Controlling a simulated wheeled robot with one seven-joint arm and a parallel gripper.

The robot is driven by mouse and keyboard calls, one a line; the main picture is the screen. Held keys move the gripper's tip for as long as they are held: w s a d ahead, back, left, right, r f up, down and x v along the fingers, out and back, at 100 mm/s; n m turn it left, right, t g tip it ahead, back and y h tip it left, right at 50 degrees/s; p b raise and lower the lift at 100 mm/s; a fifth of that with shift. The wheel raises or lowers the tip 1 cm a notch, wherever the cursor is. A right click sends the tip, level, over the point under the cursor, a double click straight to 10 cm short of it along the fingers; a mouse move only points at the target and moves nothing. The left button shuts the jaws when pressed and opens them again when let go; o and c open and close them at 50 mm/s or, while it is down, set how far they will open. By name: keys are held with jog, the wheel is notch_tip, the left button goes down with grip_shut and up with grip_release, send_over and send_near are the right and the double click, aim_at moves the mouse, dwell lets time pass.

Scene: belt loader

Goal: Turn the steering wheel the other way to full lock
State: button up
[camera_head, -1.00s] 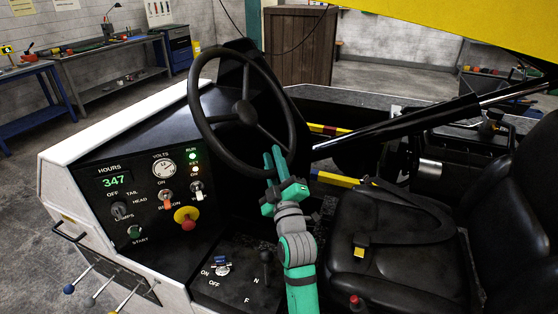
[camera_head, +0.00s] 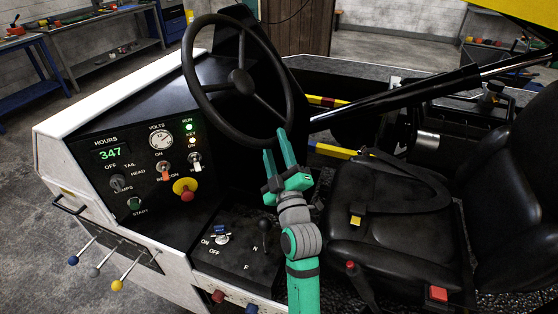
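The black steering wheel (camera_head: 239,82) stands tilted above the dashboard, with its spokes meeting at a round hub. My green gripper (camera_head: 276,148) is at the lower right of the wheel rim. Its two fingers point up and stand apart with a gap between them. The fingertips overlap the rim in the picture. I cannot tell whether they touch it or whether the rim lies between them. Nothing else shows in the gripper.
The control panel (camera_head: 110,178) with switches and a red knob (camera_head: 187,195) is left of the wheel. A small lever (camera_head: 264,229) stands left of my arm. The black seat (camera_head: 375,215) is at the right.

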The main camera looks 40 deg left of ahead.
jog(key=shift+v, duration=2.85)
jog(key=shift+a, duration=0.1)
